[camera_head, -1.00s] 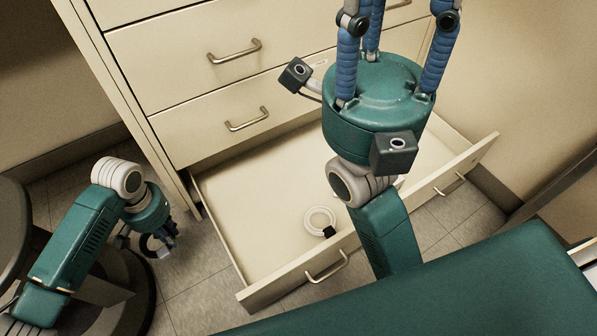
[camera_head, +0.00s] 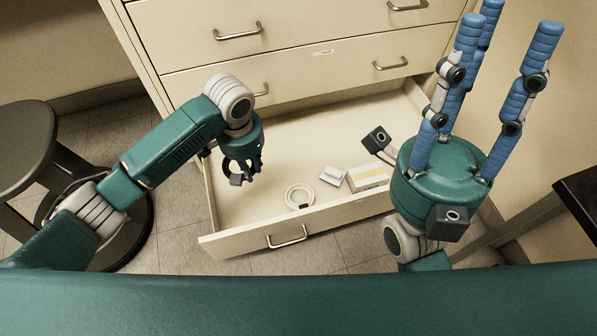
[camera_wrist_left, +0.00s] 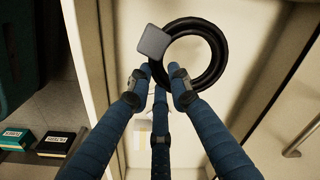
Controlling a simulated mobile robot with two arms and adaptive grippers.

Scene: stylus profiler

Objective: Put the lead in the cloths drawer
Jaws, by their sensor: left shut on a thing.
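The lead, a black coil (camera_wrist_left: 222,55) with a square grey end piece (camera_wrist_left: 153,42), is held at the fingertips of my left gripper (camera_wrist_left: 160,85) in the left wrist view. In the head view my left gripper (camera_head: 243,172) is shut on it, over the left part of an open cream drawer (camera_head: 230,243). The lead is small and partly hidden by the fingers there. I cannot read which drawer is the cloths drawer. My right gripper (camera_head: 508,30) is open and empty, its blue fingers pointing up, right of the drawer.
In the open drawer lie a white coil (camera_head: 290,203), a small white packet (camera_head: 332,176) and a pale box (camera_head: 368,177). Shut drawers (camera_head: 330,70) rise behind. A dark stool (camera_head: 22,150) stands left. The drawer's left part has free room.

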